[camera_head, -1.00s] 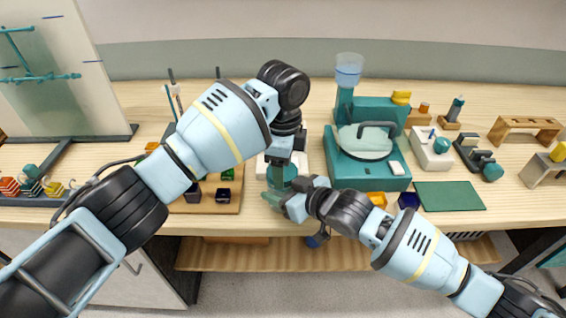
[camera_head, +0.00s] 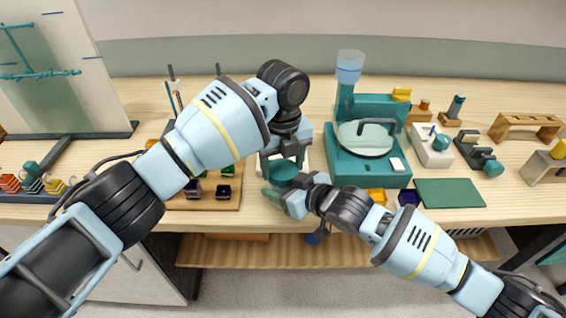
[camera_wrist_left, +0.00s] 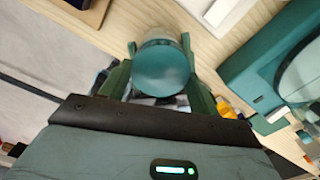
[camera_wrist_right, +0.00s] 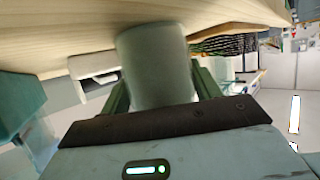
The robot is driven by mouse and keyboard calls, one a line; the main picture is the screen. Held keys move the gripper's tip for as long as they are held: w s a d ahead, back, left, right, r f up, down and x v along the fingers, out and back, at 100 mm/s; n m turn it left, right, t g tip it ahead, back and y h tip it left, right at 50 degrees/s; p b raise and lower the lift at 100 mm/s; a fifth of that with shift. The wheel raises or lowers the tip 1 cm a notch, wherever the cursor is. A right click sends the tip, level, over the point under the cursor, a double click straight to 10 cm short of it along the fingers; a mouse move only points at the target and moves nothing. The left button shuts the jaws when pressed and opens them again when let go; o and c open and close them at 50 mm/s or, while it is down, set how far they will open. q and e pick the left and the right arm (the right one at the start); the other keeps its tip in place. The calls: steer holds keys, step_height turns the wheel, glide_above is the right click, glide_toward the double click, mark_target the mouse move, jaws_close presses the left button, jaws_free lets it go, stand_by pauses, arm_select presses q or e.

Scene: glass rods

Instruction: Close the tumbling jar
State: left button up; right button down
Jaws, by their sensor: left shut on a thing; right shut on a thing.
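The jar's round teal lid (camera_head: 284,171) shows at the table's front edge in the head view. In the left wrist view, the lid (camera_wrist_left: 163,70) lies between the green fingers of my left gripper, with a paler band behind it. My left gripper (camera_head: 286,154) is shut on the lid from above. My right gripper (camera_head: 280,198) comes in from the front right, below the lid. In the right wrist view, its fingers are shut on the pale, cloudy jar body (camera_wrist_right: 155,65). Whether lid and body meet without a gap is hidden.
A teal machine (camera_head: 368,170) with a clear dome stands close on the right. A wooden board (camera_head: 228,200) with small dark blocks lies left of the jar. A green mat (camera_head: 450,194) lies further right. The wooden shelf (camera_head: 270,252) is below the table edge.

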arm_select(q)
steer(key=m, duration=0.2)
steer(key=shift+m, duration=0.4)
steer(key=o, duration=0.9)
steer(key=shift+r, duration=2.25)
steer(key=shift+n, duration=0.3)
